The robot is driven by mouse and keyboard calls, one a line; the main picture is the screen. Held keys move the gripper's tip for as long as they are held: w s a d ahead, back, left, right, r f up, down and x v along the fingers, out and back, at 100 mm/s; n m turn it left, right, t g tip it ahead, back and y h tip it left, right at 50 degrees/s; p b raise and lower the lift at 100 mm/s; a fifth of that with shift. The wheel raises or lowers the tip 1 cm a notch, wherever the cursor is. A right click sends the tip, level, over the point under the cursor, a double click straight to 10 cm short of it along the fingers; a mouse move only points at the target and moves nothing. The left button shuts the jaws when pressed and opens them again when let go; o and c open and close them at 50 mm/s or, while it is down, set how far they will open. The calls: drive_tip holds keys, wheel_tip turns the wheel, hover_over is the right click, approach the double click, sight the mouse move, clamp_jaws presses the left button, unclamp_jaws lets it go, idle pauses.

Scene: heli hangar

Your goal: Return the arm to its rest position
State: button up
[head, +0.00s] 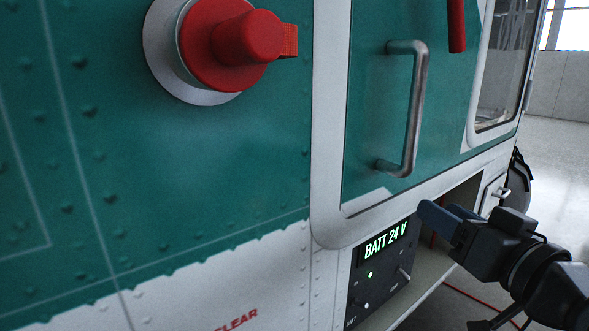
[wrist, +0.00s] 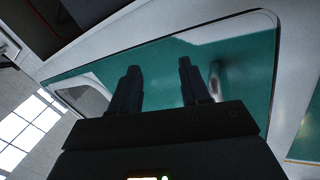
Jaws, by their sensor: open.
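My gripper (head: 440,217) is at the right of the head view, in front of the lower side of a green and white helicopter body. In the wrist view its two dark fingers (wrist: 158,88) stand apart with nothing between them, so it is open and empty. Behind them is the green door (wrist: 235,70). The arm comes in from the lower right of the head view.
A metal door handle (head: 418,110) sticks out above my gripper. A panel reading "BATT 24 V" (head: 384,241) sits in an opening to its left. A red knob (head: 232,45) protrudes at upper left. Floor (head: 565,160) is clear at far right; a red cable (head: 470,297) lies below.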

drive_tip(key=s+f+m+h, duration=0.3)
drive_tip(key=s+f+h, duration=0.1)
drive_tip(key=s+f, duration=1.4)
drive_tip(key=s+f+n+g, duration=0.1)
drive_tip(key=s+n+g, duration=0.1)
drive_tip(key=s, duration=2)
drive_tip(key=shift+s+d+f+n+h, duration=0.15)
drive_tip(key=shift+f+n+h, duration=0.2)
drive_tip(key=shift+n, duration=0.15)
drive_tip(key=shift+c, duration=0.5)
